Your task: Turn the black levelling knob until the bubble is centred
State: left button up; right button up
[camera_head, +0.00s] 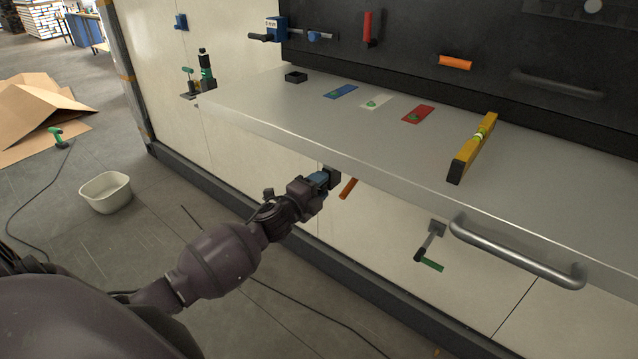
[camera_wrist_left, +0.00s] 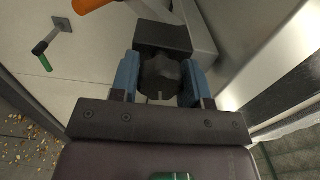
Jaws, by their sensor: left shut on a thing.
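The black levelling knob (camera_wrist_left: 160,76) sits between the blue fingers of my left gripper (camera_wrist_left: 161,84) in the left wrist view. The gripper is shut on it. In the head view my left gripper (camera_head: 325,179) is at the front edge of the grey shelf (camera_head: 275,112), and the fingers mostly hide the knob. A yellow spirit level (camera_head: 470,155) lies on the shelf to the right, with a greenish vial (camera_head: 481,135) near its middle. The bubble's place in the vial is too small to tell. My right gripper is not in view.
An orange handle (camera_head: 349,188) hangs just right of my left gripper. A crank with a green grip (camera_head: 432,266) and a metal bar handle (camera_head: 515,254) are farther right. Blue, white and red plates (camera_head: 418,114) lie on the shelf. A white tub (camera_head: 106,192) stands on the floor.

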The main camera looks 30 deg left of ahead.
pick_arm(q)
jog(key=shift+n, duration=0.7)
jog(key=shift+n+p, duration=0.45)
jog(key=shift+n, duration=0.25)
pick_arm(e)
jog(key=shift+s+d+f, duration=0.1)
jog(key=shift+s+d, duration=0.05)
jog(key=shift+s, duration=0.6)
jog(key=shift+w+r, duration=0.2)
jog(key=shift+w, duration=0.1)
pick_arm(q)
jog(key=o, duration=0.9)
jog(key=shift+s, duration=0.1)
jog(key=s, duration=1)
jog(key=shift+s+a+b, duration=0.3)
jog(key=shift+a+b, duration=0.05)
jog(key=shift+a, duration=0.05)
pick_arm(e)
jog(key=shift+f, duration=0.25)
